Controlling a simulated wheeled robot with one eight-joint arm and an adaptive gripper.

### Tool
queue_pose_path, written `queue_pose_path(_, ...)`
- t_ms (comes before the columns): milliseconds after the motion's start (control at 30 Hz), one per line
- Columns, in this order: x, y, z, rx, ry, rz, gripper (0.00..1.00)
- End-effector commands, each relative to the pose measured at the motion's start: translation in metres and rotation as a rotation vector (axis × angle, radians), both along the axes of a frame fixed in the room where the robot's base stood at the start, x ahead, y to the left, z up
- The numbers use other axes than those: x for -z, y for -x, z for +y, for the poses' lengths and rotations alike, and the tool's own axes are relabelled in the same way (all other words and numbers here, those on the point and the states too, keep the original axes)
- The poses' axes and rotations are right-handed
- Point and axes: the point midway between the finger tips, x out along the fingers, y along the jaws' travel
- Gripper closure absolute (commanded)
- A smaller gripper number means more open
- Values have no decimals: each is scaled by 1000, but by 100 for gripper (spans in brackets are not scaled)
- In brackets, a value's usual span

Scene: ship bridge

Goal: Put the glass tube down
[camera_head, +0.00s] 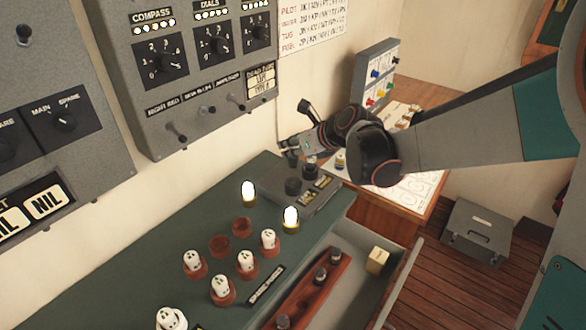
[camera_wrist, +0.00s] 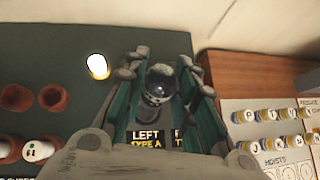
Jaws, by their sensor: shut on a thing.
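My gripper (camera_head: 300,158) is above the far end of the green counter, over a small grey box (camera_head: 322,192) with dark round fittings and yellow-lettered labels. In the wrist view my gripper (camera_wrist: 162,84) has its two green-and-grey fingers on either side of a dark, shiny, rounded glass tube (camera_wrist: 160,82), seen nearly end on. The fingers are shut on it. Labels reading "LEFT TYPE A" show just below the tube. The tube's lower end is hidden, so I cannot tell whether it touches the box. In the head view the tube is hard to make out.
Two lit white bulbs (camera_head: 248,193) stand on the green counter (camera_head: 135,265), near several white plugs in brown sockets and two empty sockets (camera_head: 220,246). An open drawer (camera_head: 372,238) is in front. A wooden desk (camera_head: 385,218) with a chart and coloured pieces lies beyond.

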Motion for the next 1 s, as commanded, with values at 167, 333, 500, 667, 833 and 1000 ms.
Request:
queue_pose_path(167,34,0,0,0,0,0,96)
queue_pose_path(333,44,0,0,0,0,0,96)
queue_pose_path(500,61,0,0,0,0,0,96)
queue_pose_path(667,83,0,0,1,-1,1,96)
queue_pose_path(833,85,0,0,0,0,0,96)
queue_pose_path(1000,86,0,0,0,0,0,96)
